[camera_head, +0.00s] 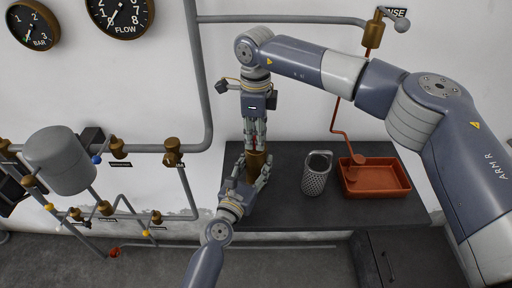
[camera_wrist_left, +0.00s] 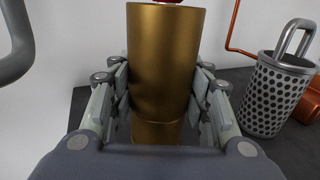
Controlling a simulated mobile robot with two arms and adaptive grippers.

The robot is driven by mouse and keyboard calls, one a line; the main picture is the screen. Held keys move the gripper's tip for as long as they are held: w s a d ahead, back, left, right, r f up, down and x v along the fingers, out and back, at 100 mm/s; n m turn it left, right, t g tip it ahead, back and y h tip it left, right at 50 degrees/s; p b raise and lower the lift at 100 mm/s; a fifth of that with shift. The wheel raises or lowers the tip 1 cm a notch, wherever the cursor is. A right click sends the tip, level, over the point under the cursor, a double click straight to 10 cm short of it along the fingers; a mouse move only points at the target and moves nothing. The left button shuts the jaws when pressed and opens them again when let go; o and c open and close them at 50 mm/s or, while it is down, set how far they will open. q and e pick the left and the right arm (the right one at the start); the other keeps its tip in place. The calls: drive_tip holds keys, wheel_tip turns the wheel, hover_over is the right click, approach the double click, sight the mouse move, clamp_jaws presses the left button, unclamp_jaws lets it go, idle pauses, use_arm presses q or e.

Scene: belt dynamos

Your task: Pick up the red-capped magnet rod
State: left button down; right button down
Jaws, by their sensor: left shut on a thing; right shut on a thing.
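A brass cylinder (camera_head: 257,160) stands upright over the left part of the dark bench. It also fills the middle of the left wrist view (camera_wrist_left: 163,60). My left gripper (camera_head: 252,174) is shut around its sides. My right gripper (camera_head: 254,146) points straight down above the cylinder and is shut on the red cap (camera_head: 254,141) of the magnet rod. A sliver of the red cap shows at the cylinder's top in the left wrist view (camera_wrist_left: 170,2). The rod below the cap is hidden, so I cannot tell how deep it sits in the cylinder.
A perforated metal basket (camera_head: 315,178) with a loop handle stands right of the cylinder on the bench (camera_head: 283,212). A red-orange tray (camera_head: 401,183) lies further right beneath a thin orange pipe. Grey pipes and brass valves (camera_head: 172,153) line the wall at left.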

use_arm(q)
drive_tip(key=shift+f, duration=0.2)
use_arm(e)
wheel_tip(320, 180, up, 18)
drive_tip(key=shift+r, duration=0.1)
idle(0.4)
drive_tip(key=shift+r, duration=2.15)
use_arm(q)
drive_tip(key=c, duration=0.8)
unclamp_jaws()
drive_tip(key=shift+c, duration=0.2)
drive_tip(key=shift+o, duration=0.4)
use_arm(e)
drive_tip(key=shift+w, duration=0.1)
use_arm(q)
drive_tip(key=shift+r, duration=0.1)
